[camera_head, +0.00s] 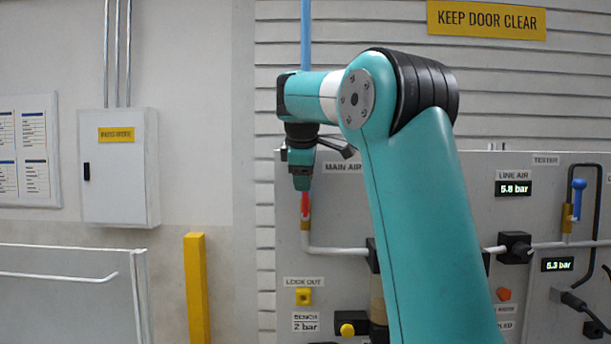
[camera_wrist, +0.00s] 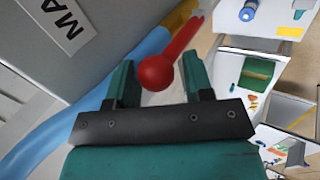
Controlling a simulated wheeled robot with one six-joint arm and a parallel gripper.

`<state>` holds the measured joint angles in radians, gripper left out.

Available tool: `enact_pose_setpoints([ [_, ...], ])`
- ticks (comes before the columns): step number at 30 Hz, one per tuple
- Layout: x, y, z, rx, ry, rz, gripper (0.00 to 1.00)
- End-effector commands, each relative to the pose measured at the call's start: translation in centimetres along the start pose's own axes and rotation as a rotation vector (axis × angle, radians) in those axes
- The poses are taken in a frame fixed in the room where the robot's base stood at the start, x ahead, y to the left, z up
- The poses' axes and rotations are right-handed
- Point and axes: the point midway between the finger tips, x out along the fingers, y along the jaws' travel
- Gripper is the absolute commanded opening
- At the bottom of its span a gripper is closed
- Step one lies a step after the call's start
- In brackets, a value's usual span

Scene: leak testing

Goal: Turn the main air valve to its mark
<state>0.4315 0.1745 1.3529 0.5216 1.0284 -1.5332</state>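The main air valve has a red lever (camera_head: 305,200) on a brass-coloured body (camera_head: 305,218), under the MAIN AIR label (camera_head: 342,168) on the grey panel. The lever looks in line with the pipe. In the wrist view the red lever (camera_wrist: 178,45) ends in a round knob between my fingers. My gripper (camera_head: 303,188) points down at the lever from above. In the wrist view my gripper (camera_wrist: 160,82) is open, one finger on each side of the knob. A gap shows at the right finger; contact with the left finger is unclear. I cannot make out the mark.
A blue pipe (camera_head: 306,35) runs above the valve and a white pipe (camera_head: 340,250) leads right from it. A yellow lockout piece (camera_head: 303,296) sits below. A blue-handled valve (camera_head: 578,192) and the line air display (camera_head: 514,188), reading 5.8 bar, are at the right.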

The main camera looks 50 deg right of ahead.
Motion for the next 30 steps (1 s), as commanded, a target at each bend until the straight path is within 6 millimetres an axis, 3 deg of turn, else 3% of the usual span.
enact_pose_setpoints([
  [8,-2.1,0.2,-0.1,0.000,0.003,0.006,0.47],
  [24,-15.8,0.4,-0.1,-0.002,0.004,0.001,0.47],
  [30,-17.1,0.1,-0.1,0.000,0.001,0.002,0.47],
])
